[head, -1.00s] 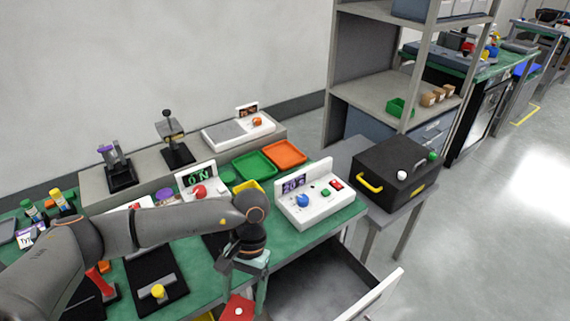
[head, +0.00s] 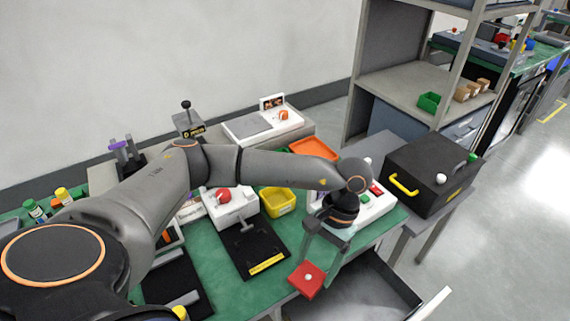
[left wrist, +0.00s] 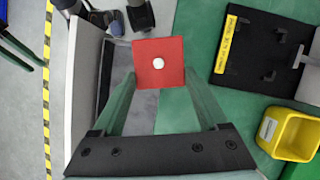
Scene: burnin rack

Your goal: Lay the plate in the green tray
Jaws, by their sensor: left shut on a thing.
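The plate (head: 307,280) is a red square with a white dot in its middle. My left gripper (head: 316,266) is shut on it and holds it up near the bench's front edge, beside the open drawer. In the left wrist view the plate (left wrist: 159,62) sits between the tips of the green fingers (left wrist: 160,82), its face to the camera. My right gripper is not in view.
A yellow bin (head: 277,201) and a black fixture plate (head: 252,245) stand on the green bench. A white box with knobs (head: 375,205) is partly behind my wrist. An open drawer (head: 365,293) juts out in front. A black box with a yellow handle (head: 432,172) stands right.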

